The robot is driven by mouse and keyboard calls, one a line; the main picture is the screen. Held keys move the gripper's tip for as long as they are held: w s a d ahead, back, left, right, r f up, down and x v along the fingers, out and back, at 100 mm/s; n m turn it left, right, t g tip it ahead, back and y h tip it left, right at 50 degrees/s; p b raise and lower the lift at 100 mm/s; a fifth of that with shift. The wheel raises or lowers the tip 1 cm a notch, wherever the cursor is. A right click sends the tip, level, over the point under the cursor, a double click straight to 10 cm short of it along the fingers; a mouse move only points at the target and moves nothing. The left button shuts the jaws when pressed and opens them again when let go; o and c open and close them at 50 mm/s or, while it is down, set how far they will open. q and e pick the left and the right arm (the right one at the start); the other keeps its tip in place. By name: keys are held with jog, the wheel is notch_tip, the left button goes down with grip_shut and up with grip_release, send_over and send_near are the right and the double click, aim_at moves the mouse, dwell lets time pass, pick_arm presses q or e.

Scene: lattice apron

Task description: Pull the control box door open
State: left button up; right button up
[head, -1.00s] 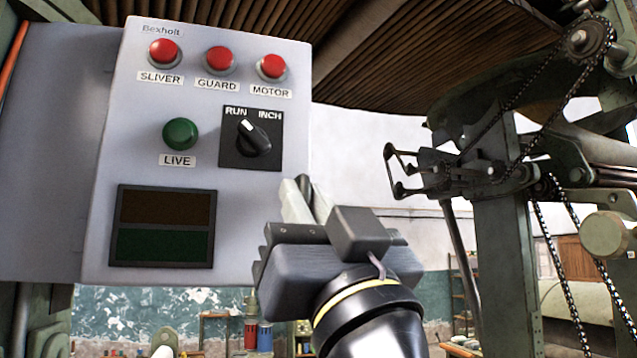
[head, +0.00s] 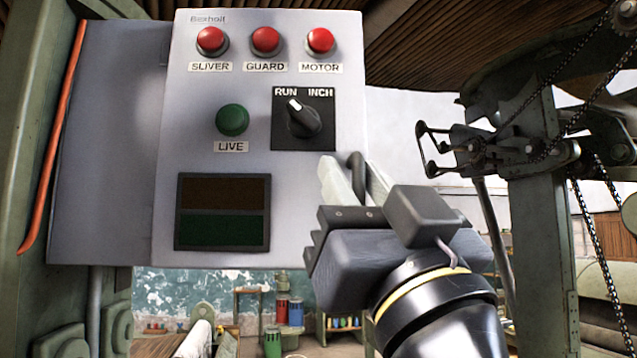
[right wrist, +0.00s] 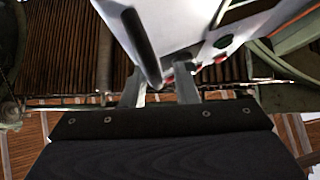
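The grey control box (head: 190,150) fills the left and middle of the head view. Its front door carries red lamps, a green lamp and a RUN/INCH switch, and looks shut. A dark bar handle (head: 356,172) stands at the door's right edge; it also shows in the right wrist view (right wrist: 140,40). My right gripper (head: 360,182) is at this handle. Its two fingers are spread, with the handle's end between them and gaps visible in the right wrist view (right wrist: 159,90). Contact cannot be told. My left gripper is not in view.
A green machine frame with chains and a dark bracket (head: 440,150) stands right of my right gripper. An orange cable (head: 52,140) runs down left of the box. A slatted brown surface is overhead. Shelves and coloured containers (head: 290,310) are farther back.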

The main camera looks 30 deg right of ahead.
jog(key=shift+o, duration=0.3)
jog(key=shift+a, duration=0.1)
jog(key=shift+d, duration=0.2)
jog(key=b+v, duration=0.3)
jog(key=v, duration=0.4)
jog(key=shift+s+f, duration=0.3)
jog(key=shift+a, duration=0.1)
